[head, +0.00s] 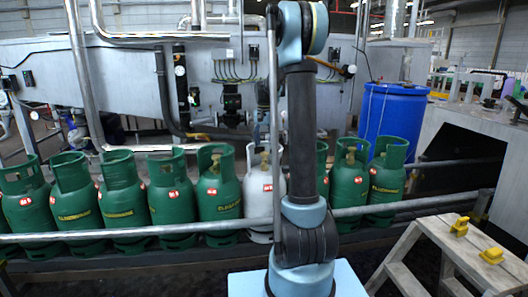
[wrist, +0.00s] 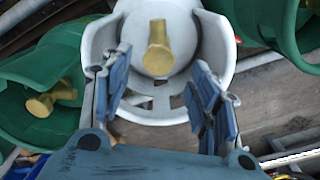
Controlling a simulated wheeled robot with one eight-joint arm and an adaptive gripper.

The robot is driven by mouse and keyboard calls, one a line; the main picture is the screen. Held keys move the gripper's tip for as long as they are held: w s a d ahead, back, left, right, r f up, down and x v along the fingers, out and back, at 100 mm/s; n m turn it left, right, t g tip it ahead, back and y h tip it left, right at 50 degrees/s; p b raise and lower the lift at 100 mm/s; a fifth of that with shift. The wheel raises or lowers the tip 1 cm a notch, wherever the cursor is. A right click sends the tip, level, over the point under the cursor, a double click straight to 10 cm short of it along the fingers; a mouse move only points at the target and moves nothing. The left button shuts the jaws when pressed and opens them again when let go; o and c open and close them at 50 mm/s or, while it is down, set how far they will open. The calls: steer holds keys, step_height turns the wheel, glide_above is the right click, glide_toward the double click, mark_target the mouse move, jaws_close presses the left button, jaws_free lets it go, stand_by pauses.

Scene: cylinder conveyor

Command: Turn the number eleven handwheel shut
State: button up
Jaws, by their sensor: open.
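In the head view a white cylinder (head: 257,196) with a brass valve (head: 265,162) stands in a row of green ones, partly hidden by my arm. In the wrist view a white collar (wrist: 222,50) surrounds a brass valve (wrist: 157,50), seen from above. My gripper (wrist: 160,66) is open, one finger on each side of the picture below the valve, with nothing held between them. I cannot tell whether the fingers touch the collar. No number eleven is readable, so I cannot tell which handwheel bears it. My gripper is not visible in the head view.
Green cylinders (head: 122,205) crowd both sides of the white one; another brass valve (wrist: 50,100) shows at left in the wrist view. A metal rail (head: 150,230) runs before the row. A blue drum (head: 395,112) stands behind; a wooden step (head: 440,232) stands right.

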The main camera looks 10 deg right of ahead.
mark_target(264, 154)
step_height(264, 154, up, 8)
steer(key=shift+f, duration=0.25)
steer(key=s+f+n+t, duration=0.15)
steer(key=s+n, duration=0.25)
steer(key=s, duration=2.1)
steer(key=s+f+n, duration=0.3)
steer(key=s+f, duration=1.2)
steer(key=s, duration=0.4)
steer(key=shift+f+t, duration=0.25)
steer(key=shift+t, duration=0.1)
